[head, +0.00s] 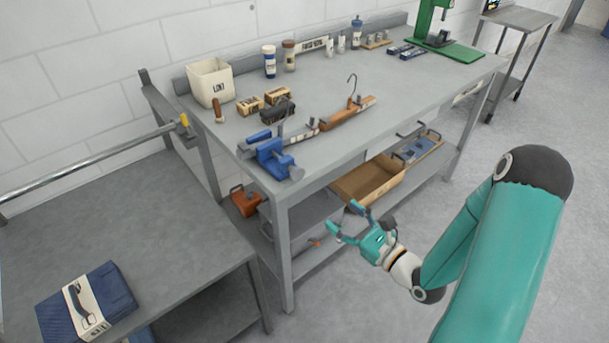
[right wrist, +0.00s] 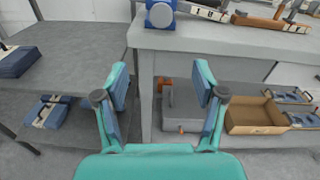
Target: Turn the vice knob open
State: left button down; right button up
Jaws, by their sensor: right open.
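The blue vice (head: 272,157) is fixed at the near left corner of the grey workbench (head: 345,110). In the right wrist view the vice (right wrist: 172,4) shows at the top centre, cut off by the frame edge, with a round grey knob (right wrist: 160,15) on its front. My right gripper (head: 344,218) is open and empty, in front of the bench and below the level of its top, to the right of the vice. In the right wrist view its two fingers (right wrist: 161,76) are spread wide, with the knob above the gap between them. My left gripper is not in view.
On the bench are a white bin (head: 210,82), bottles, small boxes, a wooden-handled tool (head: 347,113) and a green press (head: 430,30). The lower shelf holds a cardboard box (head: 368,180) and an orange item (head: 245,200). A lower grey table (head: 130,225) stands left.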

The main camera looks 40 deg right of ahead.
jog(key=m+p, duration=0.1)
jog(key=p, duration=0.1)
send_near(299, 176)
jog(key=w, duration=0.8)
jog(key=shift+w+a, duration=0.1)
jog(key=shift+a, duration=0.25)
jog(key=shift+w+f, duration=0.1)
jog(key=shift+w, duration=0.55)
jog(key=shift+c, duration=0.4)
